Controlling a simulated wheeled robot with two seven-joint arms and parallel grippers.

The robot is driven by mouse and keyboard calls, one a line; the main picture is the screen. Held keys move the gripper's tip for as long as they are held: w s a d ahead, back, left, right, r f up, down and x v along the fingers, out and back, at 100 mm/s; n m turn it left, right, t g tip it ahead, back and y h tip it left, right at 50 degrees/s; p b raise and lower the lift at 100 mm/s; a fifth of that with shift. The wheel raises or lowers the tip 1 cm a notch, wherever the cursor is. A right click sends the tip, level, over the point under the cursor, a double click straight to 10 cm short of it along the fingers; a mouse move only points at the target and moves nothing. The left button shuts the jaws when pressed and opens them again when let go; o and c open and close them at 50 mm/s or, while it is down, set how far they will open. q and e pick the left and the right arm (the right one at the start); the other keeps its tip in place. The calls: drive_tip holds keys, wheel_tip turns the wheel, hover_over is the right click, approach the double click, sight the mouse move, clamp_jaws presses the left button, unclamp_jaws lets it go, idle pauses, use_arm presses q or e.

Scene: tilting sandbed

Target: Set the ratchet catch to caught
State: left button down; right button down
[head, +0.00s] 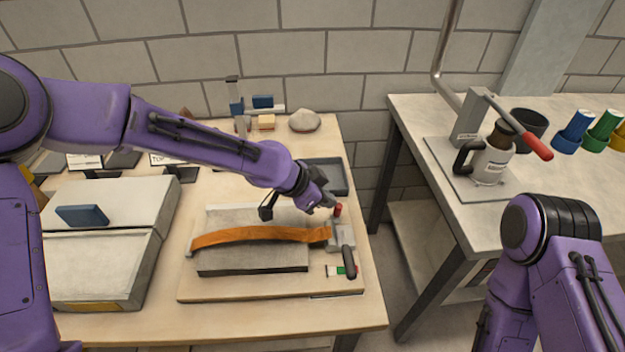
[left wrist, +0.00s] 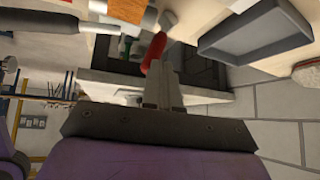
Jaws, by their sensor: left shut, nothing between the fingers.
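The ratchet (head: 343,237) is a grey metal block at the right end of an orange strap (head: 262,236). A small red catch lever (head: 338,210) stands at its back, and a black handle (head: 349,262) lies toward the front. A red, white and green marker plate (head: 336,271) lies beside the handle. My left gripper (head: 328,202) is shut and empty, its tips close to the red catch lever. In the left wrist view the red lever (left wrist: 154,50) shows just beyond my fingertips (left wrist: 162,72); I cannot tell whether they touch. My right gripper is out of view.
The strap crosses a grey slab (head: 253,262) on a wooden board. A grey tray (head: 324,176) lies behind the ratchet, with a stone (head: 304,120) farther back. A pale case (head: 100,250) stands left. A second table (head: 410,125) stands right, across a gap.

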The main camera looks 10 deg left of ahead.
use_arm(q)
drive_tip(key=shift+w+r+p, duration=0.1)
drive_tip(key=shift+r+p, duration=0.7)
drive_tip(key=shift+p, duration=0.1)
drive_tip(key=shift+w+a, duration=0.1)
drive_tip(key=w+a+p+v, duration=0.1)
drive_tip(key=v, duration=1)
drive_tip(key=shift+a, duration=0.5)
